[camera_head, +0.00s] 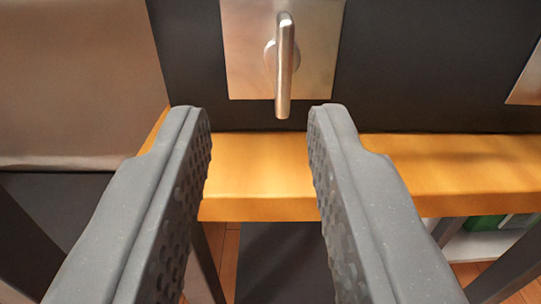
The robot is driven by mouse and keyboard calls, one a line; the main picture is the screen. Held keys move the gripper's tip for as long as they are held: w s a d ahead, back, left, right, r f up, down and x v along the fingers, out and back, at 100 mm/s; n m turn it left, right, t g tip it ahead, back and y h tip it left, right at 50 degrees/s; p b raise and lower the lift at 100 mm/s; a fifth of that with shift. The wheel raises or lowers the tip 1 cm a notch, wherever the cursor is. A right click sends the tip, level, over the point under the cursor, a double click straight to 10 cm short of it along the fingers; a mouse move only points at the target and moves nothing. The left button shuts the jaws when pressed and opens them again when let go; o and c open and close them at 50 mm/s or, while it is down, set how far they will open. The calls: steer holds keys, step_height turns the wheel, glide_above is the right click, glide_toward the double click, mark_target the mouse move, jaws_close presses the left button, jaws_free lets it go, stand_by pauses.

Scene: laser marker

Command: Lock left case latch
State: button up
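A silver latch handle (284,65) stands out from a square metal plate (245,70) on the dark front of the case (420,65). The handle hangs straight up and down, its lower end pointing at the table. My gripper (259,112) is open, its two grey padded fingers below the handle in the picture, one to each side of it. Nothing is between the fingers, and they do not appear to touch the handle. How far the fingertips are from the handle is hard to tell.
The case rests on a wooden table (450,170) whose front edge runs under the latch. Part of another metal plate (527,85) shows at the right edge. A brownish panel (75,80) stands at the left. Dark table legs and floorboards show below.

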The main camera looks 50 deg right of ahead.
steer(key=p+v, duration=0.1)
steer(key=v, duration=0.8)
steer(key=shift+a, duration=0.15)
stand_by(0.6)
steer(key=shift+a, duration=0.1)
stand_by(0.5)
steer(key=p+v, duration=0.2)
steer(key=v, duration=1.1)
steer(key=shift+s+a+p, duration=0.2)
steer(key=shift+s+p, duration=0.05)
steer(key=shift+p, duration=0.1)
